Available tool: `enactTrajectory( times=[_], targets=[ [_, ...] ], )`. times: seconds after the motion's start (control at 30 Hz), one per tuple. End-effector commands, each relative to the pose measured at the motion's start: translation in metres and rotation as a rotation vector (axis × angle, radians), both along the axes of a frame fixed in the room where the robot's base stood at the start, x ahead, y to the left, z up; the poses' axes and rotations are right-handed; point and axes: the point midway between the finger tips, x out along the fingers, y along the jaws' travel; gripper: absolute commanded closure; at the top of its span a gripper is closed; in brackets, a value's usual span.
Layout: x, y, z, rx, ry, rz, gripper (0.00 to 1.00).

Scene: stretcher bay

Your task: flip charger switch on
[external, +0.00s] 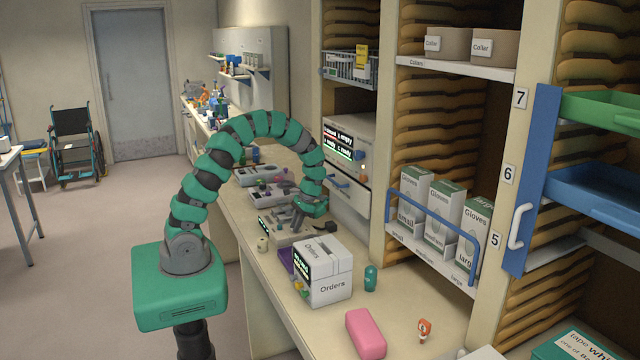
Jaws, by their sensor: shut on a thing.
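The charger (283,240) looks to be the low grey unit on the counter, with a small lit green display at its left end. My gripper (301,220) reaches down onto its right part from above. The jaws are shut on a small part there, most likely the charger switch. The jaws and the arm's end hide the switch, so its position cannot be told. A small dark piece (326,227) shows just right of the gripper.
A white Orders box (328,276) stands close in front of the charger. A teal bottle (371,278) and a pink case (366,334) are nearer. A cabinet with lit displays (347,165) and a gloves shelf (432,262) border the right.

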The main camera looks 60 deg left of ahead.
Motion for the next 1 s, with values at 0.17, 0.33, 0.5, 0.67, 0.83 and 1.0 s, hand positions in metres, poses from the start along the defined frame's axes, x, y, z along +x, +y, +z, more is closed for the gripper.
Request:
enactTrajectory(
  times=[0.17, 0.33, 0.5, 0.67, 0.83, 1.0],
  targets=[
    [0.001, 0.0, 0.0, 0.0, 0.012, -0.001, 1.0],
    [0.001, 0.0, 0.0, 0.0, 0.011, -0.001, 1.0],
    [0.001, 0.0, 0.0, 0.0, 0.01, -0.001, 0.58],
    [0.001, 0.0, 0.0, -0.001, 0.011, 0.0, 0.58],
    [0.002, 0.0, 0.003, 0.0, 0.011, -0.001, 0.58],
    [0.009, 0.0, 0.015, 0.0, 0.008, -0.001, 0.58]
  ],
)
